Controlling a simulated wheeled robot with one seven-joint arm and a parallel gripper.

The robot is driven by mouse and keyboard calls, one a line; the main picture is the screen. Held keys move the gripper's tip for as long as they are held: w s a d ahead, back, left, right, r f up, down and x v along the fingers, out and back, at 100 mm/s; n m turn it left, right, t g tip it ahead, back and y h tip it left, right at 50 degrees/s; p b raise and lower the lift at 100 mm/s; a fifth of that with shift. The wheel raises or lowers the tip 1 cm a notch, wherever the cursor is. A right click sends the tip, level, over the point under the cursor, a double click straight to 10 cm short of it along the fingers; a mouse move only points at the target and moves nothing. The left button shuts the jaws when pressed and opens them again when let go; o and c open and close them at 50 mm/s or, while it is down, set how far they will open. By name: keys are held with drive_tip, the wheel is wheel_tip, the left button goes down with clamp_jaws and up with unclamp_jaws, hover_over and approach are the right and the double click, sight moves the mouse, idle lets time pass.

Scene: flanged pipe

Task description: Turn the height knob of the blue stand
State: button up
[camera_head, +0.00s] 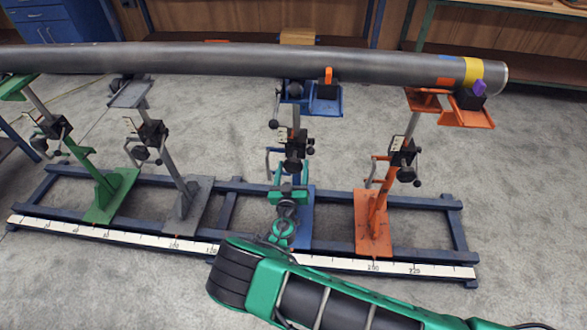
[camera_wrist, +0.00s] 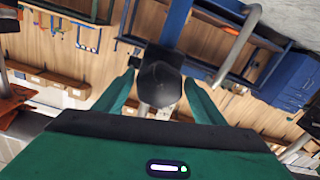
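The blue stand (camera_head: 305,215) stands in the middle of the rail in the head view, its post rising to a blue head (camera_head: 325,100) under the pipe (camera_head: 230,60). A black clamp block with dark knobs (camera_head: 294,162) sits partway up the post. My gripper (camera_head: 288,180) is in front of the stand, just below that block. In the wrist view my gripper (camera_wrist: 160,85) has its two green fingers apart, one on each side of a dark round knob (camera_wrist: 160,82). Narrow gaps seem to show beside the knob. My gripper hides part of the lower post in the head view.
A green stand (camera_head: 110,195) and a grey stand (camera_head: 190,205) stand to the left, an orange stand (camera_head: 373,225) to the right. A white scale (camera_head: 130,240) runs along the rail's front edge. Bare floor (camera_head: 520,180) lies at the right.

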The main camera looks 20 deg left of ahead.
drive_tip(key=c, duration=0.7)
drive_tip(key=n, duration=1.6)
drive_tip(key=shift+a+n, duration=0.1)
drive_tip(key=shift+n, duration=0.3)
drive_tip(key=n, duration=0.4)
drive_tip(key=shift+s+n, duration=0.1)
drive_tip(key=shift+n, duration=0.3)
drive_tip(key=shift+f, duration=0.1)
